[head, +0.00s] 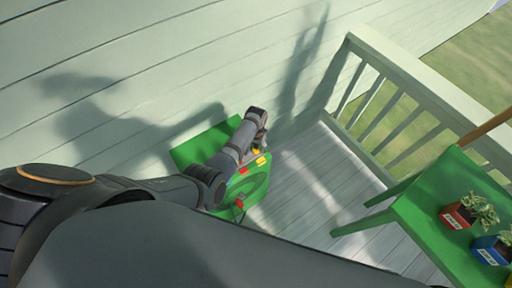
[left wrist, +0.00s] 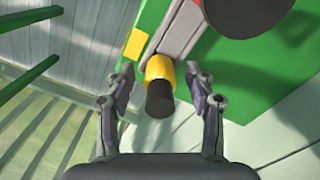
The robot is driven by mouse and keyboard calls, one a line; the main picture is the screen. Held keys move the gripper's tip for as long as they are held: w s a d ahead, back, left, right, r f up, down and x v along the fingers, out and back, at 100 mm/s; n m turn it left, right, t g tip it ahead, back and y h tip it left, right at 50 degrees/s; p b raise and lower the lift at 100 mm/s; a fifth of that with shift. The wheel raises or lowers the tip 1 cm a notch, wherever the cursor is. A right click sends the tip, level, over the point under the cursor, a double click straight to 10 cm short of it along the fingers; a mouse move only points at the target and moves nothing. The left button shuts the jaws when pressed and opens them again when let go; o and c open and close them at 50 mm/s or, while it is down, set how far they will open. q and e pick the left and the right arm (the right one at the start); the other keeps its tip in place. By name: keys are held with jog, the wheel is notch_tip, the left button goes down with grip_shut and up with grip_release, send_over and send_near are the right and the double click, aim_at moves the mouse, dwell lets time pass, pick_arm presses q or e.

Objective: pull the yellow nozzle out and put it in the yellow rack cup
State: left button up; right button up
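The yellow nozzle (left wrist: 158,68) has a black end (left wrist: 160,99) and sits at a grey strip on the green stand in the left wrist view. In the head view, a small yellow part (head: 256,149) shows beside my left gripper (head: 260,139). In the left wrist view my left gripper (left wrist: 159,80) is open, with one finger on each side of the nozzle and gaps visible. A yellow label (left wrist: 135,45) is on the stand beside the strip. I cannot make out the yellow rack cup. My right gripper is not in view.
The green stand (head: 190,150) is against a pale plank wall (head: 110,70). A green table (head: 430,205) holds a red planter (head: 456,216) and a blue planter (head: 490,250). The deck (head: 305,190) between is clear.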

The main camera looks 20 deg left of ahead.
pick_arm(q)
notch_tip(320, 180, up, 12)
dwell(0.6)
jog(key=shift+f, duration=0.1)
dwell(0.5)
